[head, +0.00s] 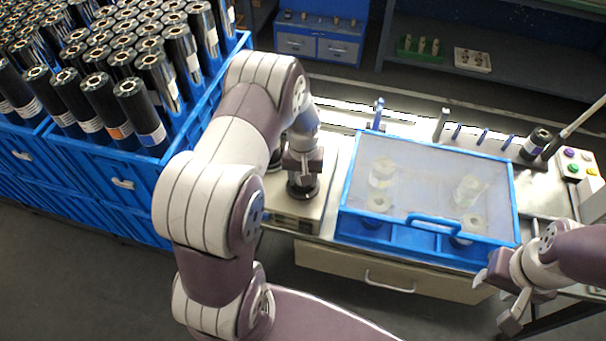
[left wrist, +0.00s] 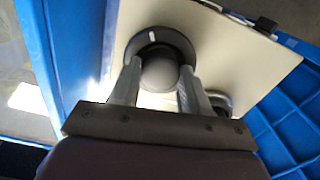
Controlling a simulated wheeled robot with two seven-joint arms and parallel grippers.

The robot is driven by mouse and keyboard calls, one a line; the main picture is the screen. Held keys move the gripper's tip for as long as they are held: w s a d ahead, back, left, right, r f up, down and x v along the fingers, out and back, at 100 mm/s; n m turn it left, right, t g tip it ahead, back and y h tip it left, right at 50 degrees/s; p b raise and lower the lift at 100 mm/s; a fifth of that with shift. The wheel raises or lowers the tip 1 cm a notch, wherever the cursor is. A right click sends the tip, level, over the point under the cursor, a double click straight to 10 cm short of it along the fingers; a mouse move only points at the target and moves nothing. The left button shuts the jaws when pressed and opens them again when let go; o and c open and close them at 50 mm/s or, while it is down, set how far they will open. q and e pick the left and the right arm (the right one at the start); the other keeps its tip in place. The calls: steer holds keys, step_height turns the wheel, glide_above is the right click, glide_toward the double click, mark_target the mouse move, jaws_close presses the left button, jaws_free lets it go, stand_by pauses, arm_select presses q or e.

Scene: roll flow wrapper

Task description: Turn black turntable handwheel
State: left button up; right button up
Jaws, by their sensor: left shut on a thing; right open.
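The black turntable handwheel (head: 302,188) stands on the beige top of the machine, left of the blue-framed clear cover. In the left wrist view it is a dark round wheel (left wrist: 181,42) with a white mark and a round knob (left wrist: 160,74) on it. My left gripper (head: 303,172) reaches down over the handwheel. In the left wrist view its two fingers stand on either side of the knob, shut on it. My right gripper (head: 498,297) is open and empty, in front of the cover's right front corner.
The blue-framed cover (head: 425,140) has a blue handle (head: 433,219) and encloses several pale rolls. A drawer (head: 340,270) is below. Blue crates (head: 120,180) of black rolls stand at the left. A button panel (head: 577,163) is at the right.

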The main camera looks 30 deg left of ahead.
arm_select(q)
steer(key=shift+w+n+p, duration=0.1)
steer(key=shift+n+p, duration=0.25)
steer(key=shift+n, duration=1.75)
steer(key=o, duration=1.1)
steer(key=shift+c, duration=0.2)
step_height(320, 180, up, 13)
steer(key=b, duration=0.1)
steer(key=shift+f, duration=0.15)
